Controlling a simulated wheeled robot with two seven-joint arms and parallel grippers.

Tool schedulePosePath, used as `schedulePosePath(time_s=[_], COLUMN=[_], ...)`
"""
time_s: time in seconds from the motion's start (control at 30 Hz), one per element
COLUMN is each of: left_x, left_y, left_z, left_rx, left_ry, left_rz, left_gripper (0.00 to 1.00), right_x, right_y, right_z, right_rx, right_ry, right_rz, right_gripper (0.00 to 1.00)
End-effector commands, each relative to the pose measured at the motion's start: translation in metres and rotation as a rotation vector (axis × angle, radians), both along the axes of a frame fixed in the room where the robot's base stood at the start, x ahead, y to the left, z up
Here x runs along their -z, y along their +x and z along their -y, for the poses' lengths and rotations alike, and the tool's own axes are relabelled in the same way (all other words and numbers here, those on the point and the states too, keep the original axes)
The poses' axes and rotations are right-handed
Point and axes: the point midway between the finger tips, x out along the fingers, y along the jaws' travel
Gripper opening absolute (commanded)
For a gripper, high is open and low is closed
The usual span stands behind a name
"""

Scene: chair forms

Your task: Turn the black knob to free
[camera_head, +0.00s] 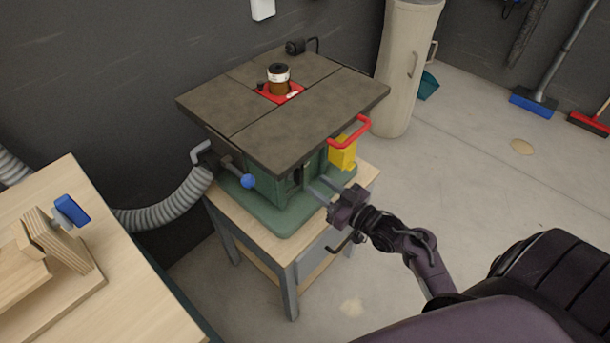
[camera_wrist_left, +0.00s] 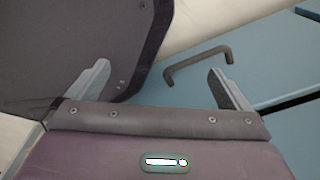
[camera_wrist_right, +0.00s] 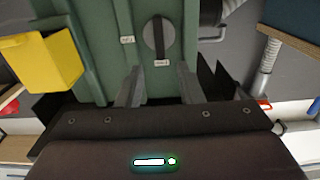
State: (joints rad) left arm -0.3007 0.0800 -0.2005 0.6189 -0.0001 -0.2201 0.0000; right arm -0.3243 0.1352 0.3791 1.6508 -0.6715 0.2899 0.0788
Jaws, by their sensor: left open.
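The black knob (camera_wrist_right: 159,40) is an upright dark bar on a grey disc, set in the green side of the machine. In the right wrist view a small white label sits left of it and another just below; I cannot read them. In the head view the knob's area lies under the table top, and I cannot make out the knob clearly. My right gripper (camera_head: 317,188) is open in front of this green side. In the right wrist view its fingers (camera_wrist_right: 158,84) are apart, below the knob, with nothing between them. My left gripper (camera_wrist_left: 158,72) is open and empty, outside the head view.
The grey machine top (camera_head: 250,115) overhangs the green body. A red handle (camera_head: 350,132), a yellow box (camera_wrist_right: 42,60) and a blue-tipped lever (camera_head: 248,181) stick out nearby. A wooden bench (camera_head: 130,290) stands at left. A drawer handle (camera_wrist_left: 198,62) is near my left gripper.

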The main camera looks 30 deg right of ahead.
Motion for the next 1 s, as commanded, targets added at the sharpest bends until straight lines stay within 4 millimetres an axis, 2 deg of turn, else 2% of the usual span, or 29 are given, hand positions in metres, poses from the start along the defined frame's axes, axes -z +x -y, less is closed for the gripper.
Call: schedulePosePath(time_s=[0.1,0.3,0.47,0.7,0.97,1.0], left_x=[-0.002,-0.004,-0.004,-0.004,-0.004,-0.004], left_y=[0.000,0.000,0.000,0.001,0.001,0.001], left_z=[0.000,0.000,0.000,0.000,0.000,0.000], left_rx=[0.000,0.000,0.000,0.000,-0.001,-0.001], left_ry=[0.000,0.000,0.000,0.000,0.000,-0.001], left_rz=[0.000,0.000,0.000,0.001,0.001,0.002], left_gripper=[1.00,1.00,1.00,1.00,1.00,1.00], right_x=[-0.002,-0.001,0.000,0.000,0.000,0.000], right_y=[0.021,0.046,0.055,0.055,0.055,0.055], right_z=[-0.007,-0.016,-0.019,-0.020,-0.020,-0.020], right_rx=[0.000,0.001,0.001,0.001,0.001,0.001], right_ry=[0.002,0.001,-0.002,-0.002,-0.002,-0.002], right_rz=[0.003,0.000,-0.002,-0.003,-0.003,-0.003], right_gripper=[0.34,0.34,0.34,0.34,0.01,0.00])
